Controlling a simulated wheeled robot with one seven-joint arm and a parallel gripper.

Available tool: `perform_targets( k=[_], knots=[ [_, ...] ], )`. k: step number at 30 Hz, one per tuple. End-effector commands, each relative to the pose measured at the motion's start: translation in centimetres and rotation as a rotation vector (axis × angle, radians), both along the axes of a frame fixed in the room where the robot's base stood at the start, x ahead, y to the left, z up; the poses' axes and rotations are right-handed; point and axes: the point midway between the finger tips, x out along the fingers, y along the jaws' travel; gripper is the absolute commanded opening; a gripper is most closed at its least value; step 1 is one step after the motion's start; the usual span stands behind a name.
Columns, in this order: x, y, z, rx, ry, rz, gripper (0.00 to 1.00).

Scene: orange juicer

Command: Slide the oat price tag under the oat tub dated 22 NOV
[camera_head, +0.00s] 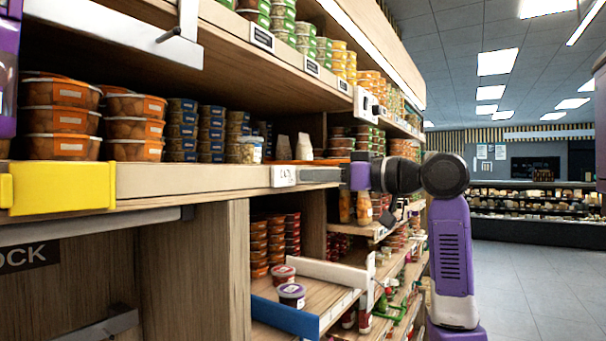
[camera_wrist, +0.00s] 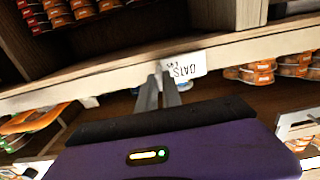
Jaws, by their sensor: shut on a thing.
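The oat price tag (camera_head: 284,176) is a small white card against the front edge of the long wooden shelf (camera_head: 190,180). In the wrist view the tag (camera_wrist: 185,67) shows upside-down "OATS" lettering. My gripper (camera_head: 303,175) reaches in from the right and is shut on the tag; the fingertips (camera_wrist: 162,76) meet its edge in the wrist view. A small clear tub with pale contents (camera_head: 249,150) stands on the shelf above and left of the tag. I cannot read any date, so I cannot tell which tub is dated 22 NOV.
White tapered cups (camera_head: 304,147) stand on the shelf behind the tag. Stacks of dark blue tubs (camera_head: 211,135) and orange tubs (camera_head: 60,120) fill the left. A yellow piece (camera_head: 62,187) covers the shelf edge at left. Two small tubs (camera_head: 291,294) sit on a lower shelf.

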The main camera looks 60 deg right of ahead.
Motion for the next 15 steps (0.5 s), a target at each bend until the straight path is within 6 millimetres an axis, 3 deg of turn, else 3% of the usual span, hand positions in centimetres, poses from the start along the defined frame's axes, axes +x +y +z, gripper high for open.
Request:
perform_targets(
  k=[8, 9, 11, 12, 15],
  knots=[
    [-0.06, -0.03, 0.19, -0.002, -0.006, 0.0, 0.0],
    [-0.06, -0.02, 0.19, -0.002, -0.006, 0.0, 0.15],
    [-0.05, -0.01, 0.18, -0.002, -0.005, 0.0, 0.27],
    [-0.05, -0.01, 0.16, -0.001, -0.005, 0.0, 0.31],
    [-0.03, -0.01, 0.12, -0.001, -0.004, 0.0, 0.31]
  ],
)
